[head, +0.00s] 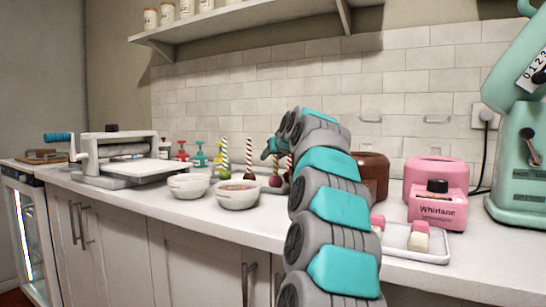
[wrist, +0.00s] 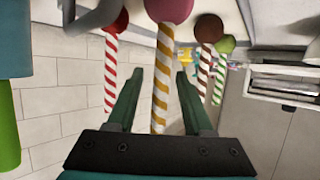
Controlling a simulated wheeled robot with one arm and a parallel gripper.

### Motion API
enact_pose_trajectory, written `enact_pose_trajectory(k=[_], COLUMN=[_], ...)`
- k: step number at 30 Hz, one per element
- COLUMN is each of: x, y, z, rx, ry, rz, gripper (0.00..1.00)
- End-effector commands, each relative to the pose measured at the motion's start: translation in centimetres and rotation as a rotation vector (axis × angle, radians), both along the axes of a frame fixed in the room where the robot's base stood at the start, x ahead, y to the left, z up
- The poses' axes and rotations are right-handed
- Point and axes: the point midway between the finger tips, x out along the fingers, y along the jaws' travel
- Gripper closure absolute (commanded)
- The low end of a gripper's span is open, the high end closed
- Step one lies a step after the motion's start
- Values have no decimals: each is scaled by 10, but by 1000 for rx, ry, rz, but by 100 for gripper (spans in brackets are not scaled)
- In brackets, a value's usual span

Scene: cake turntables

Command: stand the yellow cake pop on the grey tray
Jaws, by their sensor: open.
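The yellow cake pop has a gold-and-white striped stick and a dark pink ball (wrist: 168,8); its stick (wrist: 161,75) lies between the two fingers of my gripper (wrist: 159,72) in the wrist view. My gripper is open, with a gap visible on each side of the stick. In the head view my gripper (head: 270,150) is at the back of the counter, partly hidden by my arm, with the pop's ball (head: 275,181) just below it. A light grey tray (head: 432,257) lies on the counter at the right, bearing pink-and-white cakes (head: 419,237).
Other pops stand close by: red-striped (wrist: 110,70), brown-striped (wrist: 205,70) and green-striped (wrist: 222,75). Two white bowls (head: 238,197) stand in front of them.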

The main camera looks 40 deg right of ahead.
Motion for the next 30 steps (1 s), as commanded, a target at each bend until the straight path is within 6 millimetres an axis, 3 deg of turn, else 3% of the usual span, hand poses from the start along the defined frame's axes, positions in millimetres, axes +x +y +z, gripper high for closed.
enact_pose_trajectory(k=[8,22,30], x=[-7,-59,-68], y=[2,21,24], z=[3,25,29], rx=[1,0,0], ry=[-1,0,1], rz=[1,1,0], gripper=[49,49,49])
